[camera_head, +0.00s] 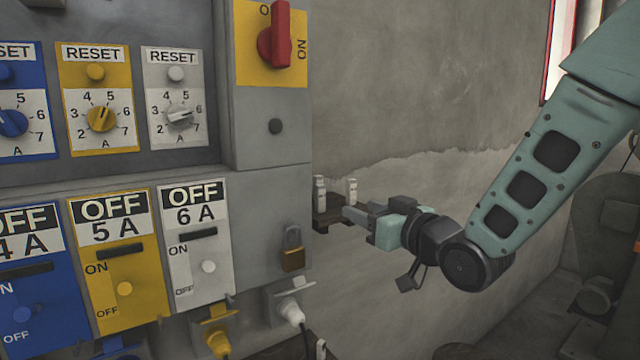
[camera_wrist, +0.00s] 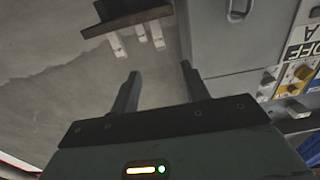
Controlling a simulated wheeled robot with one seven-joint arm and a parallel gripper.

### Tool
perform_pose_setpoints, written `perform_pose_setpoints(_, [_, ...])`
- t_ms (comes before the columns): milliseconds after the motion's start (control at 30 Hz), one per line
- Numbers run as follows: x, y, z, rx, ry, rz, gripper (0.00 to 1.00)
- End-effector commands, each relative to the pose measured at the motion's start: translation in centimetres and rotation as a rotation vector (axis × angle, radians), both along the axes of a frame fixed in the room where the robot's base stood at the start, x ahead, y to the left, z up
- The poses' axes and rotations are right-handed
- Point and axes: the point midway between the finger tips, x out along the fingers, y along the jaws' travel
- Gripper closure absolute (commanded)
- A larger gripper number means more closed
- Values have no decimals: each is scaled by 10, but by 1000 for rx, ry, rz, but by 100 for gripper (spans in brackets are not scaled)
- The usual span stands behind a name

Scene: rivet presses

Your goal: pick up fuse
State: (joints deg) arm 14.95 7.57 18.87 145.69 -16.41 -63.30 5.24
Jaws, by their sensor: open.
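Small white fuses stand on a dark bracket (camera_head: 330,210) beside the cabinet. Two fuses show in the head view, a left fuse (camera_head: 320,190) and a right fuse (camera_head: 352,190). In the wrist view, three pale fuse-like pieces (camera_wrist: 157,36) project from the same dark shelf (camera_wrist: 125,18) near the top. My gripper (camera_wrist: 160,70) is open and empty, with bare wall between its fingers. In the head view my gripper (camera_head: 355,212) is at about bracket height, just right of it. The fuses lie ahead of the fingertips; exact spacing is unclear.
A grey cabinet (camera_head: 268,190) with switches and dials fills the left. A padlock (camera_head: 292,255) hangs on its side, above a white plug (camera_head: 290,308). A concrete wall (camera_head: 430,90) stands behind. Dark machinery (camera_head: 600,230) stands at right.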

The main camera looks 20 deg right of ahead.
Motion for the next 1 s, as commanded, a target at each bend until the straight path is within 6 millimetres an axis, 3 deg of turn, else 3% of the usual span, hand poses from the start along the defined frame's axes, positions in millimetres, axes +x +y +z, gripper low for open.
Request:
perform_pose_setpoints(533, [28,10,4,-2,7,-6,55])
perform_pose_setpoints(733, [62,21,2,-3,1,-6,55])
perform_pose_setpoints(1000, [78,26,1,-3,2,-7,55])
